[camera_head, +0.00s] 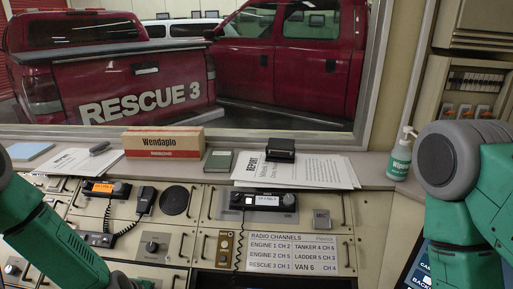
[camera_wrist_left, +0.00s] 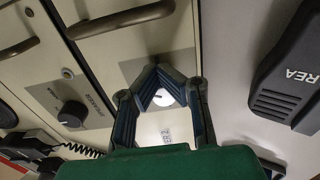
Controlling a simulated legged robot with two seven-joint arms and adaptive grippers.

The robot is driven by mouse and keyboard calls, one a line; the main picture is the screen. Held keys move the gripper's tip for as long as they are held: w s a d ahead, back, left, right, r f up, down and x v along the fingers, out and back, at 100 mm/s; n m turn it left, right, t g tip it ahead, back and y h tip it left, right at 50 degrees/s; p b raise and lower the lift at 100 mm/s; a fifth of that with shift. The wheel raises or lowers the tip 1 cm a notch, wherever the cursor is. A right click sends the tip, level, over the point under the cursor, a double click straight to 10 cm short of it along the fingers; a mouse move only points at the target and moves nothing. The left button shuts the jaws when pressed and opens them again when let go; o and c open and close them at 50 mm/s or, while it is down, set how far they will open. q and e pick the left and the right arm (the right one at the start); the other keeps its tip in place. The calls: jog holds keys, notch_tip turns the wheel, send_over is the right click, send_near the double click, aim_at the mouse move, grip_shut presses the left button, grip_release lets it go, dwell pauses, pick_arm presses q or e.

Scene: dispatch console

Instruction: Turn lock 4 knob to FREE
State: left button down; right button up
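My left gripper (camera_wrist_left: 159,72) shows in the wrist view over a cream console panel. Its two dark fingers lean together at the tips, over a grey plate (camera_wrist_left: 183,58). Any knob between the tips is hidden, and I cannot tell whether they touch one. A white round spot (camera_wrist_left: 163,97) shows between the fingers. A black knob (camera_wrist_left: 72,113) on another grey plate is to the left, apart from the gripper. In the head view, a black knob (camera_head: 152,246) and another knob (camera_head: 13,268) show. I cannot read which is lock 4. My right gripper is out of view.
Panel handles (camera_wrist_left: 120,18) stand out near the gripper. A black handset (camera_wrist_left: 289,75) is to its right and a coiled cord (camera_wrist_left: 82,150) to its lower left. The head view shows radio units (camera_head: 265,201), papers (camera_head: 290,170), a box (camera_head: 163,142) and a pump bottle (camera_head: 400,158).

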pick_arm(q)
jog(key=shift+s+a+f, duration=0.25)
jog(key=shift+s+a, duration=0.05)
jog(key=shift+s, duration=0.05)
jog(key=shift+d, duration=0.1)
jog(key=shift+s+d, duration=0.1)
jog(key=shift+d, duration=0.1)
jog(key=shift+s+d+f, duration=0.1)
jog(key=shift+s+d, duration=0.05)
jog(key=p+v, duration=0.3)
jog(key=v, duration=0.2)
jog(key=shift+d, duration=0.1)
jog(key=shift+s+r+p, duration=0.25)
jog(key=shift+r+p, duration=0.2)
